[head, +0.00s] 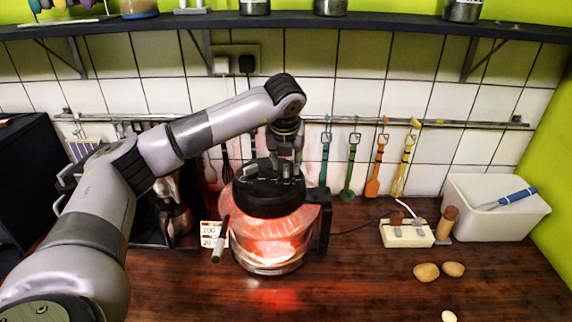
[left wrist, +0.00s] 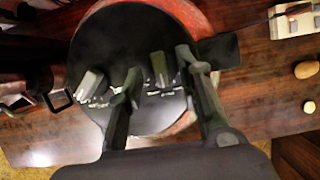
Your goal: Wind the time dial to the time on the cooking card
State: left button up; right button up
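The cooker stands on the wooden counter in the head view, with a glowing red glass bowl (head: 270,238) and a black lid (head: 268,197). The cooking card (head: 209,231) is left of the bowl, partly covered; I make out "200" and "20". My left gripper (head: 286,160) is over the lid, pointing down. In the left wrist view its fingers (left wrist: 160,72) are apart, with a grey-green knob (left wrist: 158,69) between them; I cannot tell whether they touch it. A second grey knob (left wrist: 90,85) sits left of the fingers. The dial markings are too small to read.
To the right are a power strip (head: 406,233), a wooden shaker (head: 446,222), a white bin (head: 495,222) and brown eggs (head: 427,271). Utensils hang on a rail behind. The front counter is mostly clear.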

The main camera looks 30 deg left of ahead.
pick_arm(q)
jog(key=v, duration=1)
jog(key=shift+r, duration=0.3)
jog(key=shift+s+d, duration=0.1)
jog(key=shift+s, duration=0.05)
